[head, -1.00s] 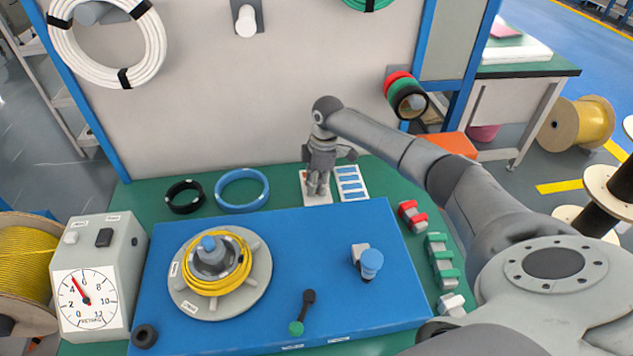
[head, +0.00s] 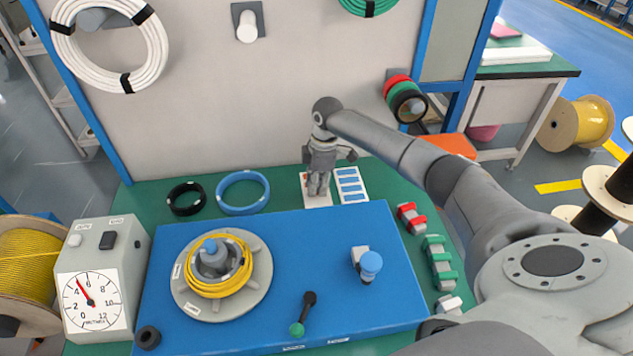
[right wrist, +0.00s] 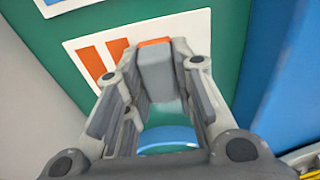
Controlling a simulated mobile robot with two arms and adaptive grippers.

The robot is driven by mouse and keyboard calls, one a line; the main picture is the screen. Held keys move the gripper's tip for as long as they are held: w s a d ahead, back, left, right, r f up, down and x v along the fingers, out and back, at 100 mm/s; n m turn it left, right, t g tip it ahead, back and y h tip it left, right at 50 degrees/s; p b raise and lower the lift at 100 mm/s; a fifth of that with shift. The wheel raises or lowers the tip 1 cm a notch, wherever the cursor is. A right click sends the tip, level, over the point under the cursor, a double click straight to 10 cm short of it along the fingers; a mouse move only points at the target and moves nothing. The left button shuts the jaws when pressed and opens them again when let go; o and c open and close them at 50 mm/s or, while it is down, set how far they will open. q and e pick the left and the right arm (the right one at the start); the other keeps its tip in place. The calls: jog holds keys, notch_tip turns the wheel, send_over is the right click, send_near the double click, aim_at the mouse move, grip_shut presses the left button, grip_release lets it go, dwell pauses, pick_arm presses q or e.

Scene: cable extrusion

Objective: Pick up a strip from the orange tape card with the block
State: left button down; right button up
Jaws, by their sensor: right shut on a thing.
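The orange tape card (right wrist: 82,48) is white and lies flat on the green table. Orange strips (right wrist: 93,62) show on it beside my gripper in the right wrist view. In the head view the card (head: 318,203) is mostly behind my right gripper (head: 318,188). That gripper points down over the card. In the right wrist view the right gripper (right wrist: 156,68) is shut on a grey block (right wrist: 157,78). An orange edge (right wrist: 154,42) shows at the block's far end; I cannot tell whether it is on the block or the card. My left gripper is out of view.
A card with blue strips (head: 351,198) lies just right. A blue ring (head: 242,208) and black ring (head: 186,211) lie to the left. The raised blue board (head: 310,240) carries a yellow cable coil (head: 247,271) in front. The back panel (head: 240,120) stands close behind.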

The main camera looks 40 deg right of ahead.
notch_tip(320, 180, up, 7)
jog(key=p, duration=0.6)
jog(key=shift+w+r, duration=0.1)
